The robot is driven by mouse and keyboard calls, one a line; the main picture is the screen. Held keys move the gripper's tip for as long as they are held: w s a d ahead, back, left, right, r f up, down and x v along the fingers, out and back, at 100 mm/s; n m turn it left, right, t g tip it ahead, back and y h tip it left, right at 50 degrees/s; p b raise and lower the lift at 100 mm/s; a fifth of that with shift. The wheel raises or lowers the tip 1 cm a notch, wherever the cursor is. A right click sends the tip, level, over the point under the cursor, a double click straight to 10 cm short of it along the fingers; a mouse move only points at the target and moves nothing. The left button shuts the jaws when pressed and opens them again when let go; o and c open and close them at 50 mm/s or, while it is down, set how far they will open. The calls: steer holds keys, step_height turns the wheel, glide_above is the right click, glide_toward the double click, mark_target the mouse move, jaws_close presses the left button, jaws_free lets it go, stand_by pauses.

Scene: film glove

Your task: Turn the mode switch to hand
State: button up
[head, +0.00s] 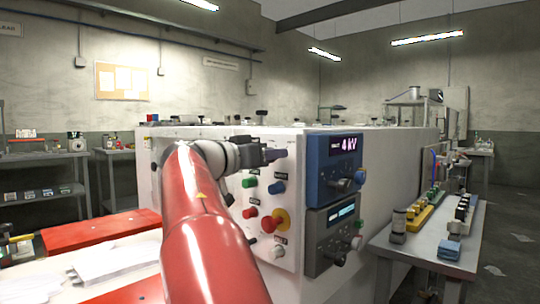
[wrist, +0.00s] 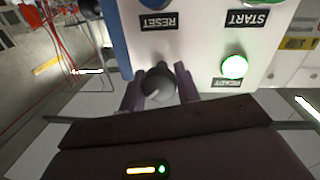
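A round dark grey knob with a pale pointer mark, which looks like the mode switch (wrist: 158,90), stands out from the white panel in the wrist view. My gripper (wrist: 160,90) has one purple finger on each side of it, and the knob fills the narrow gap. The knob's own label and position words are not readable. In the head view my gripper (head: 272,154) is at the upper part of the white control panel (head: 262,254), and it hides the switch there.
Near the knob are a green START button (wrist: 263,3), a lit READY lamp (wrist: 234,66) and a blue RESET button. Below my gripper are a red mushroom button on yellow (head: 275,221) and smaller buttons. A blue 4 kV display box (head: 333,168) projects close on the right.

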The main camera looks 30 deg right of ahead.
steer(key=shift+c, duration=0.5)
steer(key=shift+n+b, duration=0.3)
steer(key=shift+n, duration=0.1)
steer(key=n+b, duration=0.1)
steer(key=n, duration=0.2)
steer(key=shift+f+b, duration=0.1)
steer(key=shift+b, duration=0.2)
steer(key=n, duration=0.2)
steer(key=n+b, duration=0.1)
steer(key=n, duration=0.2)
steer(key=shift+n+t+h, duration=0.3)
steer(key=shift+t, duration=0.1)
steer(key=n, duration=0.4)
steer(key=shift+n, duration=0.4)
steer(key=n+t, duration=0.1)
steer(key=n, duration=0.3)
steer(key=shift+n, duration=0.3)
steer(key=shift+w, duration=0.1)
steer(key=o, duration=1)
steer(key=shift+c, duration=0.2)
